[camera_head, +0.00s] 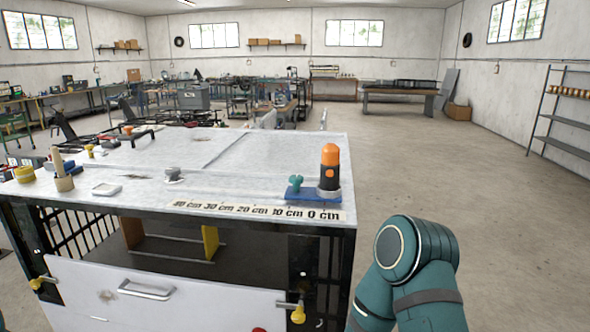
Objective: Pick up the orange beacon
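The orange beacon (330,156) stands upright near the right front corner of the white-topped workbench (250,150). It has a black body below its orange cap and a pale round base. It stands at the right end of a blue plate (305,195), which also carries a small teal knob-like part (295,184). Part of my teal right arm shows at the lower right, to the right of the bench and apart from the beacon. Its gripper is out of the frame.
A printed centimetre scale (258,211) runs along the bench's front edge. A small grey part (173,174), a white dish (106,189) and a yellow tape roll (25,174) lie to the left. A drawer (160,292) is below. Open floor (450,180) lies right of the bench.

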